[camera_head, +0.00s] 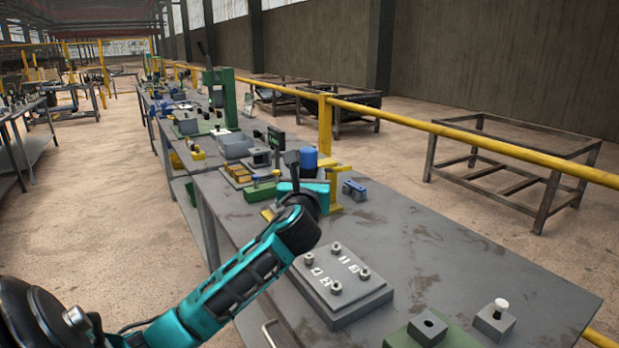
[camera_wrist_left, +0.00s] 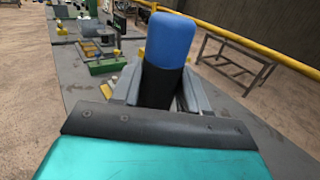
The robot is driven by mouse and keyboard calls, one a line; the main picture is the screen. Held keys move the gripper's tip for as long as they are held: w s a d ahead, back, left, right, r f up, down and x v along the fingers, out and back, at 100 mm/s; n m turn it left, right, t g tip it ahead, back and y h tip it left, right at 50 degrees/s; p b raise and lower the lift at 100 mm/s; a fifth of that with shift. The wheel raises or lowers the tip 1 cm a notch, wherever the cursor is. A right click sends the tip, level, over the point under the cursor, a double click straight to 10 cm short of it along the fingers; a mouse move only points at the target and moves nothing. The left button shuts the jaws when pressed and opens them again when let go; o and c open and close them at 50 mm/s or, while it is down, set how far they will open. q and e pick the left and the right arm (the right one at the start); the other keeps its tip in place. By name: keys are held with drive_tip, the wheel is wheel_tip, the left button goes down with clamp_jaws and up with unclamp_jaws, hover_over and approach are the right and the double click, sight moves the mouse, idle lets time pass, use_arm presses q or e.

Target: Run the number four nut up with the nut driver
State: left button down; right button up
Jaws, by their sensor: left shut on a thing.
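The nut driver has a blue handle (camera_head: 309,161), also large in the left wrist view (camera_wrist_left: 172,40) above a black section. My left gripper (camera_head: 301,172) is shut on the driver, with its fingers on either side of the black section. The driver's lower end is hidden. The grey plate (camera_head: 345,305) lies on the bench, nearer and to the right of my gripper. Several studs with nuts stand on it, one being the front nut (camera_head: 336,288). White stamped marks lie between them; I cannot read which nut is number four. My right gripper is not in view.
A yellow bracket (camera_head: 336,190) and a small blue-grey block (camera_head: 354,189) stand close to my gripper. A green block (camera_head: 428,329) and a grey block with a white peg (camera_head: 495,318) sit at the bench's near end. Bench right of the plate is clear.

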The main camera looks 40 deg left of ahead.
use_arm(q)
drive_tip(key=shift+r, duration=0.2)
drive_tip(key=shift+f+b, duration=1.05)
drive_tip(key=shift+f, duration=1.8)
drive_tip(key=shift+p, duration=1.05)
drive_tip(key=c, duration=1.1)
unclamp_jaws()
clamp_jaws()
